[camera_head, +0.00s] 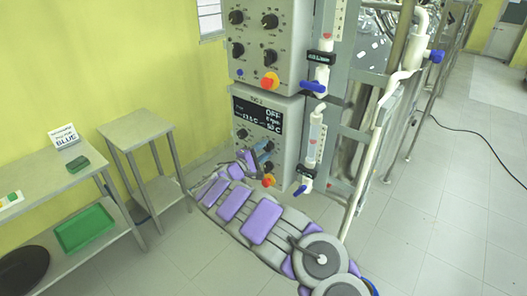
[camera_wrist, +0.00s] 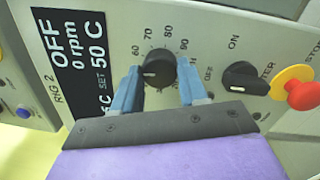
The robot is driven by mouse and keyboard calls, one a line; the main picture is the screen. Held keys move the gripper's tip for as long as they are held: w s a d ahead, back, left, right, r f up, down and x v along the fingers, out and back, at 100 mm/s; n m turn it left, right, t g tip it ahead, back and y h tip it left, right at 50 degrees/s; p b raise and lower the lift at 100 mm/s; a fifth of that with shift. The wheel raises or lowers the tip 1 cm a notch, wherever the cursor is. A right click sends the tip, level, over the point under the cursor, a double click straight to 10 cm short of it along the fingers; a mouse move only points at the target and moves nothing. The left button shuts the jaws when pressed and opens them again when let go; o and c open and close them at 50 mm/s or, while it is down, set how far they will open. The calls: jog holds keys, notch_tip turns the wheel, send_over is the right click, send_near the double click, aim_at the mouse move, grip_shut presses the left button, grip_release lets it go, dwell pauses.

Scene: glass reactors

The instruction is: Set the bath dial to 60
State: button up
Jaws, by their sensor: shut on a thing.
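The bath dial (camera_wrist: 158,72) is a black round knob in the wrist view, with printed numbers 60, 70, 80 and 90 around its upper side. Its pale pointer mark faces left, a little below the 60. My gripper (camera_wrist: 161,76) has its two blue fingers on either side of the dial, shut on it; the lower scale is partly hidden. The display (camera_wrist: 78,60) beside it reads OFF, 0 rpm and SET 50 C. In the head view, my gripper (camera_head: 261,158) is at the lower control box (camera_head: 285,130).
A black ON switch (camera_wrist: 245,76) and a red and yellow emergency button (camera_wrist: 304,94) lie right of the dial. A second control box (camera_head: 270,45) stands above. Blue-handled valves (camera_head: 313,87) and glassware are at the right. A small table (camera_head: 135,128) is left.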

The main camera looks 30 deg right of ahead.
jog(key=m, duration=0.5)
jog(key=shift+f+g, duration=0.3)
jog(key=shift+g, duration=0.1)
jog(key=o, duration=0.9)
jog(key=shift+o, duration=0.8)
jog(key=shift+r, duration=0.15)
jog(key=p+v, duration=0.3)
jog(key=v, duration=1.4)
jog(key=shift+a+p, duration=0.25)
jog(key=shift+p, duration=0.1)
